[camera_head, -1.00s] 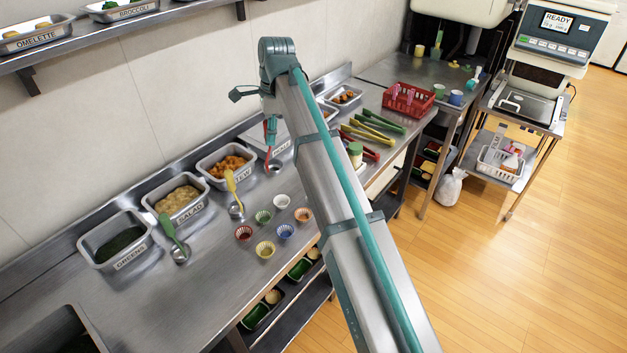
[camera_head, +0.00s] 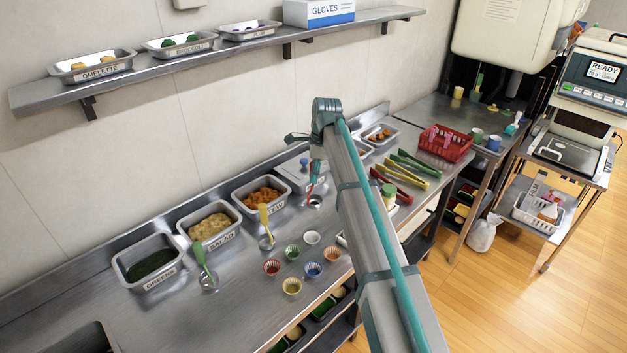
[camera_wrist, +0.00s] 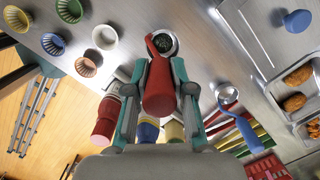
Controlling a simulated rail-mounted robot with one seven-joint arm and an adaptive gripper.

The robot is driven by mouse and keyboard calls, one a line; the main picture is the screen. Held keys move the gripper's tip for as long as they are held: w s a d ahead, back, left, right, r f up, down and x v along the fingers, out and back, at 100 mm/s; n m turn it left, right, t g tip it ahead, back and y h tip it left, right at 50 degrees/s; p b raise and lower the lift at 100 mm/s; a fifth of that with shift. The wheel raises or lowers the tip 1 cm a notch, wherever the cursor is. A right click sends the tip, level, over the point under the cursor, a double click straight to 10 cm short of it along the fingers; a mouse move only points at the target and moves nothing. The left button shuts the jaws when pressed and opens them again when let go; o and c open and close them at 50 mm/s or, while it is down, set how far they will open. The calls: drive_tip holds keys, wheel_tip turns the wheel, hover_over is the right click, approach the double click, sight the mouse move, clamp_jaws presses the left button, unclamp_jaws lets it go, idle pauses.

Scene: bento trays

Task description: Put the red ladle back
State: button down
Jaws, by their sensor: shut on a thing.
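My gripper (camera_wrist: 158,88) is shut on the handle of the red ladle (camera_wrist: 158,92). The handle points up toward my wrist, and the round metal bowl (camera_wrist: 163,42) hangs below, dark inside. In the head view the ladle (camera_head: 315,186) is nearly upright in front of the lidded tray (camera_head: 294,174), right of the stew tray (camera_head: 248,206). I cannot tell whether the bowl touches the counter. My gripper shows only partly in the head view. The lidded tray's blue knob (camera_wrist: 298,21) is at upper right there.
Yellow (camera_head: 264,222) and green (camera_head: 200,258) ladles stand by the salad (camera_head: 222,239) and greens (camera_head: 164,281) trays. Several small coloured cups (camera_head: 292,286) sit in front. Tongs (camera_head: 405,172) and a red basket (camera_head: 456,152) are at the right. A shelf (camera_head: 225,50) runs above.

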sight(313, 197)
drive_tip(key=shift+w+a+f+p, duration=0.2)
drive_tip(key=shift+w+f+p, duration=0.1)
drive_tip(key=shift+w+f, duration=0.6)
drive_tip(key=shift+s+f+p, duration=0.15)
drive_tip(key=shift+f+p, duration=0.15)
drive_tip(key=shift+f, duration=1.4)
drive_tip(key=c, duration=1)
unclamp_jaws()
wheel_tip(313, 197, up, 12)
drive_tip(key=d+b, duration=0.1)
drive_tip(key=b, duration=0.1)
drive_tip(key=shift+d+b, duration=0.35)
drive_tip(key=shift+d, duration=0.05)
drive_tip(key=shift+d, duration=0.1)
